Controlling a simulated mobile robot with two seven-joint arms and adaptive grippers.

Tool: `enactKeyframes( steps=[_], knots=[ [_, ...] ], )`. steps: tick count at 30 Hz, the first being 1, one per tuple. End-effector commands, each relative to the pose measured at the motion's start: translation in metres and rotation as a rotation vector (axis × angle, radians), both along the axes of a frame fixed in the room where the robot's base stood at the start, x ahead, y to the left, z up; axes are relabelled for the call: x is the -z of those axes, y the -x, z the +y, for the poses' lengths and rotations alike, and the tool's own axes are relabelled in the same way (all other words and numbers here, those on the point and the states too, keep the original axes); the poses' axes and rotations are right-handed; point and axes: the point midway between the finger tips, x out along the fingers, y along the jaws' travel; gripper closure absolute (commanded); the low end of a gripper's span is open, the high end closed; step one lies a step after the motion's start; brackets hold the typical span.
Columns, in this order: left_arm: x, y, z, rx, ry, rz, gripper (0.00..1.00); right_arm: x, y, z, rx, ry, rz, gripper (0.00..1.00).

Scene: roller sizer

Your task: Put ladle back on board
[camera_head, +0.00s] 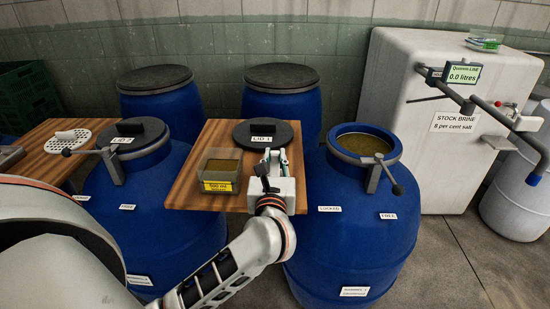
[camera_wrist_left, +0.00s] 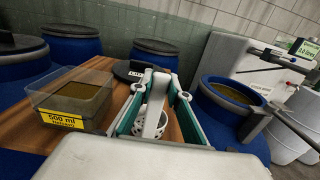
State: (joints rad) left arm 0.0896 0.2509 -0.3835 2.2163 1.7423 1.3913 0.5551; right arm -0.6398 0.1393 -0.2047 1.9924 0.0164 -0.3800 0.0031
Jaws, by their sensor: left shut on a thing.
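My left gripper (camera_head: 274,160) is at the right side of the middle wooden board (camera_head: 190,185), next to the lid marked LID 1. It also shows in the left wrist view (camera_wrist_left: 158,82), with its fingers closed on a white upright handle. This appears to be the ladle (camera_wrist_left: 153,112); a white part with dark holes shows low between the fingers. The ladle is over or on the board; I cannot tell whether it touches. In the head view my gripper mostly hides it. My right gripper is not in view.
A clear box (camera_head: 219,168) with a yellow label sits on the board, left of my gripper. An open blue barrel (camera_head: 350,220) of brownish liquid stands right, with a clamp lever. A left board (camera_head: 40,170) bears a white perforated disc (camera_head: 66,141). A white tank (camera_head: 400,110) stands at back right.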

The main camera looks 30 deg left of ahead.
Motion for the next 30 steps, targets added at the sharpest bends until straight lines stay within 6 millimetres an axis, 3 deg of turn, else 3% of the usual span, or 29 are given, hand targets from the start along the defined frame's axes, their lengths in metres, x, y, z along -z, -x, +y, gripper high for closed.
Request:
enactKeyframes(
  steps=[1, 2, 3, 4, 17, 30],
  knots=[
    [0.003, 0.000, 0.000, 0.000, 0.000, 0.001, 1.00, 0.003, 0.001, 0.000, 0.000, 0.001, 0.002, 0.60],
    [0.003, 0.000, 0.000, 0.000, 0.001, 0.001, 0.78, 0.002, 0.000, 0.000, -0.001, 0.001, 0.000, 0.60],
    [0.002, 0.000, 0.000, 0.000, 0.000, 0.000, 0.68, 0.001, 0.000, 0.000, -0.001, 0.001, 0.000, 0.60],
    [0.002, 0.000, 0.000, 0.000, 0.000, 0.000, 0.66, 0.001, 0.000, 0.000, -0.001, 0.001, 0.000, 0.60],
    [-0.002, 0.002, -0.002, 0.001, 0.002, 0.000, 0.66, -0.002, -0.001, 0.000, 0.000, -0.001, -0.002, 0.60],
    [0.000, 0.073, -0.045, 0.001, 0.003, 0.004, 0.66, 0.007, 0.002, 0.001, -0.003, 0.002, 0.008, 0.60]
  ],
)
